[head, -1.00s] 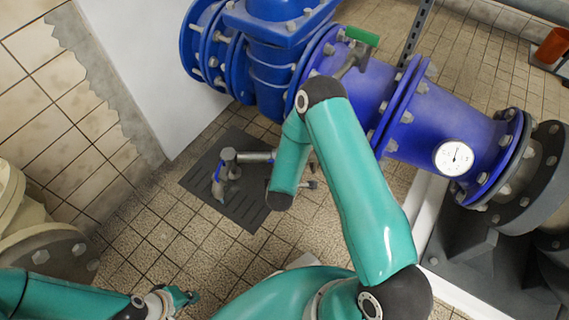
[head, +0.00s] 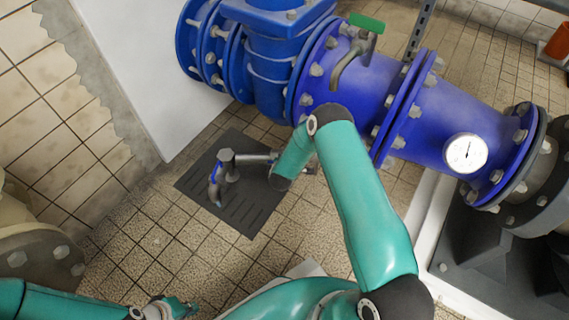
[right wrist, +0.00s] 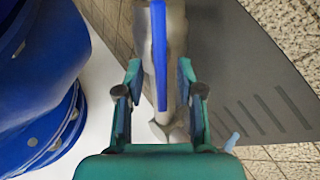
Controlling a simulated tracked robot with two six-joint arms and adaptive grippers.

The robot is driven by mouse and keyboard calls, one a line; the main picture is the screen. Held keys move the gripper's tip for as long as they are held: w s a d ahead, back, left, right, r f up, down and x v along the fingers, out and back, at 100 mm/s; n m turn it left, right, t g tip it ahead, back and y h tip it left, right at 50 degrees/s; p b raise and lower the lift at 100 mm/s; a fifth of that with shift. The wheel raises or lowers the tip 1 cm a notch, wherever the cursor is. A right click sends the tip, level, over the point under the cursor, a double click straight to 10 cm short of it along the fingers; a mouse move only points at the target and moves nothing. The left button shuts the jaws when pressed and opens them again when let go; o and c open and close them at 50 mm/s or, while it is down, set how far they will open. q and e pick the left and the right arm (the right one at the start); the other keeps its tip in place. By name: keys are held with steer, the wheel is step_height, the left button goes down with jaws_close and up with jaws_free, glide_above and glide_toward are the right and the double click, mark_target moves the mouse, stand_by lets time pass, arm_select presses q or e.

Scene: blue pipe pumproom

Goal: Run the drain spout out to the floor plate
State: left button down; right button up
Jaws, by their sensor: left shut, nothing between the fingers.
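The drain spout (head: 214,186) is a grey curved pipe with a blue stripe, on a grey pipe joint above the dark slotted floor plate (head: 247,217). Its tip points down over the plate's left part. In the right wrist view a grey tube with a blue stripe (right wrist: 160,50) runs between the spread fingers of my right gripper (right wrist: 160,105). I cannot tell whether they touch it. The floor plate (right wrist: 235,75) lies to the right there. My left gripper (head: 178,307) is shut and empty at the bottom left.
A large blue flanged pipe (head: 430,120) with a round gauge (head: 466,154) crosses the upper right. A tap with a green handle (head: 366,23) is on it. Tiled floor is open around the plate.

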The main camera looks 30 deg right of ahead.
steer(key=shift+f, duration=0.1)
steer(key=shift+c, duration=0.3)
steer(key=shift+w, duration=0.1)
jaws_close()
steer(key=shift+d, duration=0.3)
steer(key=shift+a, duration=0.1)
